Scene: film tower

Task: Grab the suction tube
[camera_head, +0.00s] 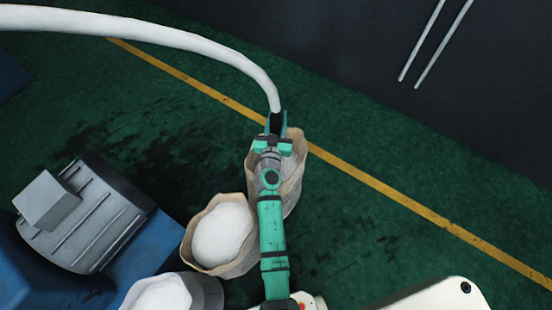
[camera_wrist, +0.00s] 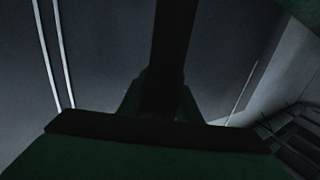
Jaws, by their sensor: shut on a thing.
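The suction tube (camera_head: 215,45) is a thick white hose that comes in from the top left of the head view and curves down to a dark end piece. My gripper (camera_head: 276,124) is shut on that dark end, above the rear open bag. In the wrist view the dark end piece (camera_wrist: 172,60) stands between the fingers of my gripper (camera_wrist: 160,100). That view is very dark, and the exact finger contact is hard to make out.
Open paper bags of white material stand below my arm, one at the rear (camera_head: 294,172) and one in front (camera_head: 224,232). A grey motor-like unit (camera_head: 85,215) on a blue base is at left. A yellow line (camera_head: 400,197) crosses the green floor; the floor at right is clear.

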